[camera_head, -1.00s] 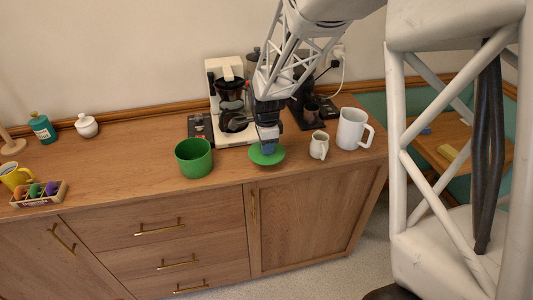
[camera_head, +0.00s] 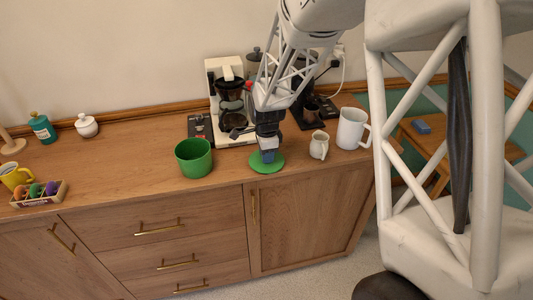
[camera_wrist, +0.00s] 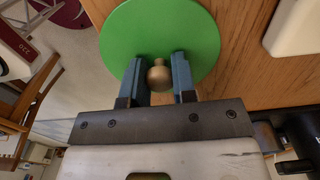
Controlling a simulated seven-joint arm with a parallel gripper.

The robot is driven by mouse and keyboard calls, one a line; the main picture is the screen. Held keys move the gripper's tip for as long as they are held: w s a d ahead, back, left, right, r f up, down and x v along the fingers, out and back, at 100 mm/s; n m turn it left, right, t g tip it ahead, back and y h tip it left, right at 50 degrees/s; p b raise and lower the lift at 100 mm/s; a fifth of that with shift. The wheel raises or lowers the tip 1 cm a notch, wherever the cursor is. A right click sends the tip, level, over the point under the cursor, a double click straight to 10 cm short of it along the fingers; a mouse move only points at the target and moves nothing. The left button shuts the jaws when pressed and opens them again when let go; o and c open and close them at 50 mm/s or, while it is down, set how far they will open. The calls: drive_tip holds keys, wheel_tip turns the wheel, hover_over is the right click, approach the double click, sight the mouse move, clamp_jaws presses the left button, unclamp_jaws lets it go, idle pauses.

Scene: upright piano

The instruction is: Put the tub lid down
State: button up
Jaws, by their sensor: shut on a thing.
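The tub lid (camera_head: 277,168) is a round green disc over the front part of the wooden counter, right of the green tub and apart from it. It also shows in the wrist view (camera_wrist: 205,35), with a small brownish round knob (camera_wrist: 159,78) at its middle. My gripper (camera_head: 268,157) is above the lid, its two blue-grey fingers on either side of the knob; it is shut on the lid by this knob. The lid looks close to the counter; I cannot tell whether it touches. The green tub (camera_head: 194,160) stands upright, its top open.
A white jug (camera_head: 319,146) and a white mug (camera_head: 352,129) stand right of the lid. A coffee machine (camera_head: 215,75) stands behind. The counter (camera_head: 110,165) is clear left of the tub. Its front edge is close to the lid.

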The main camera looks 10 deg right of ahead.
drive_tip(key=o, duration=0.9)
drive_tip(key=shift+r, duration=0.1)
wheel_tip(320, 180, up, 12)
idle(0.3)
idle(0.5)
